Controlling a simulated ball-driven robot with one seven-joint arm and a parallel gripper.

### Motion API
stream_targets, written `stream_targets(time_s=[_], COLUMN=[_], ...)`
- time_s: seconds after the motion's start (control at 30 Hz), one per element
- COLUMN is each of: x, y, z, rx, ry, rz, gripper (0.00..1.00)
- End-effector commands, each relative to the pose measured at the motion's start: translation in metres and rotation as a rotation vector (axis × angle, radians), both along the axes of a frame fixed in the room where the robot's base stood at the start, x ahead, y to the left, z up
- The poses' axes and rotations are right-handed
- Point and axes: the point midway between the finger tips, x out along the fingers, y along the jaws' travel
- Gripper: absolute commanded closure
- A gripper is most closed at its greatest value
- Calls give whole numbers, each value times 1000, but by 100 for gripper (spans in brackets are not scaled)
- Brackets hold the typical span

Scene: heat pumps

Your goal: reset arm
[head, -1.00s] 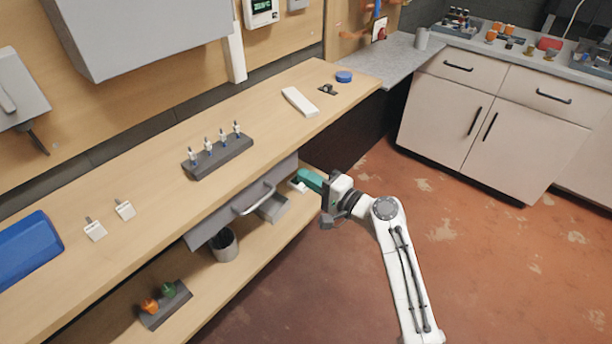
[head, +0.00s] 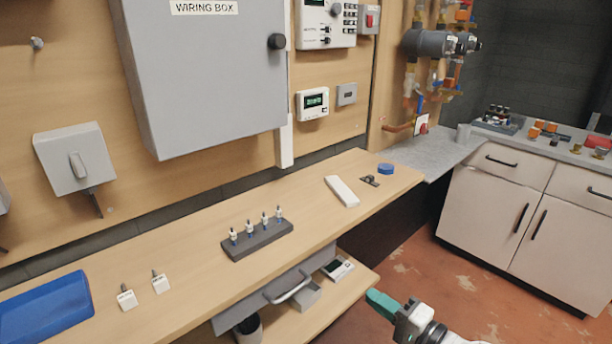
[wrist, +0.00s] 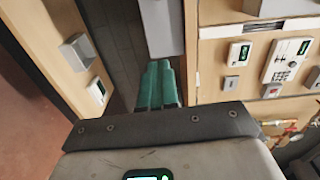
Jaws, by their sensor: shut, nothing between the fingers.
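My gripper (head: 382,304) shows at the bottom right of the head view, in front of the bench and over the red floor. Its green fingers are together with nothing between them. In the wrist view, the green fingers (wrist: 157,84) are side by side and point toward the dark gap beside the panel wall. My gripper is apart from the bench and touches nothing that I can see. Most of my arm is out of the head view, below its bottom edge.
The wooden bench (head: 190,262) holds a grey rack (head: 258,240) with several small bottles, a blue tray (head: 45,308) and a white bar (head: 342,191). A drawer handle (head: 293,288) juts from the bench front. A wiring box (head: 205,80) hangs above. Open floor lies right of the bench.

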Motion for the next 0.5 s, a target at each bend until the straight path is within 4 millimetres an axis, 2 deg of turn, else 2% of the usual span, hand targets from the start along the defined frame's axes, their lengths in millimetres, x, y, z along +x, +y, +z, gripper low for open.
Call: stream_targets(time_s=[0.07, 0.17, 0.27, 0.4, 0.5], x=[-18, -58, -112, -196, -254], y=[8, 17, 17, -3, -26], z=[-14, -43, -74, -102, -106], rx=[-94, -304, -558, -896, -1103], ry=[28, 87, 171, 315, 429], rz=[33, 104, 202, 349, 449], gripper=[100, 100, 100, 100, 100])
